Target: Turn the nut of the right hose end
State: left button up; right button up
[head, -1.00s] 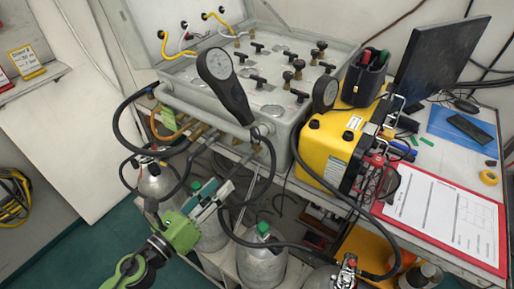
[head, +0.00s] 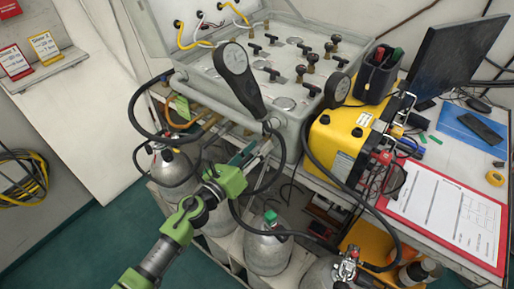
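The grey air panel (head: 290,75) stands on the bench with valves and gauges on top. Brass fittings (head: 205,124) and black hoses come off its front side. A black hose (head: 281,160) loops down at the right end of that side; its end and nut are small and partly hidden behind the gauge and my gripper. My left gripper (head: 252,151) reaches up from the lower left to just below the panel's front side, close to this hose. Its fingers overlap the hose and fittings, so I cannot tell whether they touch the nut or are open. My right gripper is not in view.
Steel cylinders (head: 268,250) stand below the panel, with hoses hanging around my arm. A yellow case (head: 333,139) sits right of the panel. A red clipboard (head: 398,212), pen holder (head: 379,75) and monitor (head: 455,58) occupy the bench's right side.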

pick_arm(q)
grip_shut()
